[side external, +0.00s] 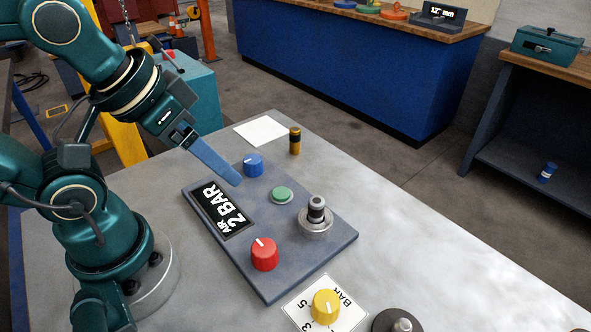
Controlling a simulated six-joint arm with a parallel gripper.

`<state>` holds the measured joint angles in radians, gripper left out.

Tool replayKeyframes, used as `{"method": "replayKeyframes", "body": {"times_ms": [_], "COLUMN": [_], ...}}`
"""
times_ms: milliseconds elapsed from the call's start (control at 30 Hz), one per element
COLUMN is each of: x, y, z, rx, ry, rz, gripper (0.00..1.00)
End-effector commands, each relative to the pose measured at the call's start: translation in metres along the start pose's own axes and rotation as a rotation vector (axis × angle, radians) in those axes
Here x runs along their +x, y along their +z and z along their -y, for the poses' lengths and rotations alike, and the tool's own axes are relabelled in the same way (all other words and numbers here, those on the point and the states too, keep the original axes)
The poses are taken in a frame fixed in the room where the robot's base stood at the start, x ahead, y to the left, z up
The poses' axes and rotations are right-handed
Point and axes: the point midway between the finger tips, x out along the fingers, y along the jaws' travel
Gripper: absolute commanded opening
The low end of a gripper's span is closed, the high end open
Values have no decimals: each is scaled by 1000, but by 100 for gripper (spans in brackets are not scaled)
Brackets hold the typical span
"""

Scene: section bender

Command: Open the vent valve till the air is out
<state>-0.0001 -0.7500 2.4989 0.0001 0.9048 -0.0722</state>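The grey control panel (285,268) lies on the table with a display (222,209) that reads "AIR 2 BAR". On it are a blue knob (253,166), a red knob (264,254) with a white pointer line, a green button (282,194) and a round metal fitting (316,217) with a dark-banded stem. No label shows which of these is the vent valve. My gripper (235,180) hangs just left of the blue knob, above the panel's far edge. Its blue fingers overlap in this view, so their opening is hidden. Nothing shows held at the tip.
A yellow knob (325,306) sits on a white "BAR" scale at the near edge. A dark round base (398,322) stands near right. The table's right side is clear.

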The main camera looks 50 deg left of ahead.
Motion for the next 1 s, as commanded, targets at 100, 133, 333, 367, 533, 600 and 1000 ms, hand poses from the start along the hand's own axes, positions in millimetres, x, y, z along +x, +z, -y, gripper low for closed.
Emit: {"method": "replayKeyframes", "body": {"times_ms": [100,133,333,367,533,600,1000], "x": [-7,-8,-5,-4,14,26,108], "y": [-11,-15,-47,-52,-80,-90,-101], "z": [-1,-1,8,10,27,37,102], "rx": [-135,-181,-517,-565,-862,-987,-1430], "ry": [3,2,-36,-44,-111,-148,-352], "rz": [-20,-19,26,35,96,125,304], "gripper": [79,79,79,79,79,79,79]}}
